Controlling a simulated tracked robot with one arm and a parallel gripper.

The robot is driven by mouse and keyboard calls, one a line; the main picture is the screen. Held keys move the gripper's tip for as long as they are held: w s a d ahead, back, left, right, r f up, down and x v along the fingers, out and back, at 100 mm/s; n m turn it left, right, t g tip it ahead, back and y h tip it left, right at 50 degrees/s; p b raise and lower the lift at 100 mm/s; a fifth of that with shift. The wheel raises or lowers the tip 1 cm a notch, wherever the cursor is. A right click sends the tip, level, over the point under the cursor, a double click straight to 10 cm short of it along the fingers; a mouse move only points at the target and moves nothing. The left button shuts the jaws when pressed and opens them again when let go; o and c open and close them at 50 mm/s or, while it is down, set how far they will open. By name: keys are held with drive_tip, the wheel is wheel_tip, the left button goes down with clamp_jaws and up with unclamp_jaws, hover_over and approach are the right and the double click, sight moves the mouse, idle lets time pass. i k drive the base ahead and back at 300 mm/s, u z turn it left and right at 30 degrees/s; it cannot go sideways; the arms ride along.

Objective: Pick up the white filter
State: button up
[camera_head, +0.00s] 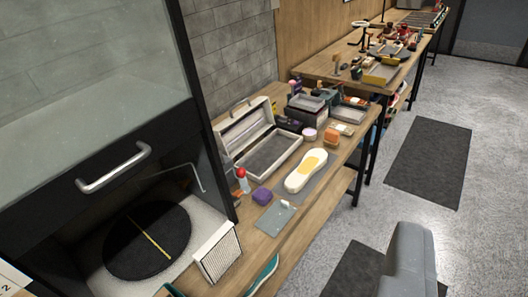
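The white filter (218,253) is a framed panel with a fine grey mesh face. It stands upright and slightly tilted at the left end of the wooden workbench, beside the open cabinet's right front corner. Its mesh face is turned toward the camera. Nothing is holding it. The fingers of my gripper do not show in this view.
The dark cabinet with a handle (113,167) holds a round black turntable (147,241). A smooth grey shape (409,262) fills the lower right. Floor is open at right.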

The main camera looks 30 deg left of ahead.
sight(223, 249)
drive_tip(key=z, duration=1.45)
drive_tip(key=i, duration=2.05)
drive_tip(key=u, duration=3.55)
drive_tip(key=i, duration=1)
drive_tip(key=u, duration=0.1)
